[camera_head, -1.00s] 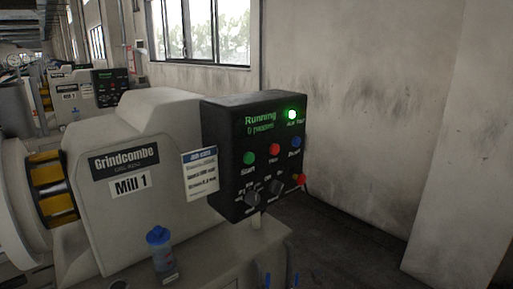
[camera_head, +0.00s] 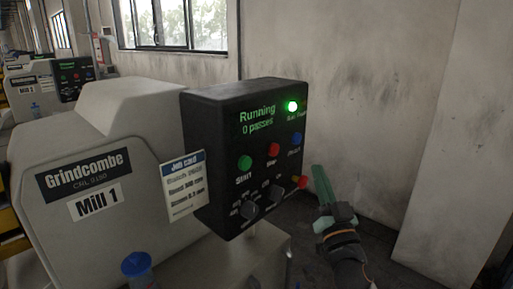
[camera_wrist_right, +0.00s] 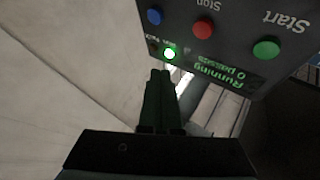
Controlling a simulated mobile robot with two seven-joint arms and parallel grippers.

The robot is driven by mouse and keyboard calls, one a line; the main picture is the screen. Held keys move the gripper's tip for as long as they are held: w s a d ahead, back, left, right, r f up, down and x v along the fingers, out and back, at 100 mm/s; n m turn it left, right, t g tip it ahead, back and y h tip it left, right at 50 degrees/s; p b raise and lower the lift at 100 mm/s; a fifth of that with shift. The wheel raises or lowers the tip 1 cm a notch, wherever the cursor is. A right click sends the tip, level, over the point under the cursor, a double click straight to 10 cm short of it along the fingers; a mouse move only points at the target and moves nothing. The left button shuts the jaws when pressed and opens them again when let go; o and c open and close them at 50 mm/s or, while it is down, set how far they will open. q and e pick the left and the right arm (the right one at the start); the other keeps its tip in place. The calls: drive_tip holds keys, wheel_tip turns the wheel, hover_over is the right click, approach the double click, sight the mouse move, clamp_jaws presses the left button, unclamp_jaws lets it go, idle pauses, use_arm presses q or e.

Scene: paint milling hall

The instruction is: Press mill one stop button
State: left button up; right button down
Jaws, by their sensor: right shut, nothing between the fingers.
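The black control box (camera_head: 222,165) of Mill 1 stands at the middle of the head view. Its red stop button (camera_head: 273,149) sits between the green start button (camera_head: 245,162) and a blue button (camera_head: 296,138). The stop button also shows in the right wrist view (camera_wrist_right: 203,29), upside down. The screen reads "Running, 0 passes" and a green lamp (camera_head: 292,106) is lit. My right gripper (camera_head: 321,172) is shut and empty, to the right of the box and apart from the buttons. It also shows in the wrist view (camera_wrist_right: 160,76). My left gripper is not in view.
Below the buttons are dark knobs (camera_head: 250,209) and a red and yellow button (camera_head: 299,182). A job card (camera_head: 184,188) hangs at the box's left. A blue-capped bottle (camera_head: 136,264) stands in front of Mill 1's casing (camera_head: 125,130).

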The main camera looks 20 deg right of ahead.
sight(274, 149)
drive_tip(key=shift+w+r, duration=0.1)
drive_tip(key=shift+r, duration=0.4)
drive_tip(key=w+a+b, duration=0.2)
drive_tip(key=w+a, duration=0.1)
drive_tip(key=w, duration=0.5)
drive_tip(key=shift+a, duration=0.2)
drive_tip(key=shift+w+f, duration=0.1)
idle(1.8)
drive_tip(key=shift+w+a+b, duration=0.15)
drive_tip(key=shift+w+b, duration=0.2)
drive_tip(key=shift+b, duration=0.1)
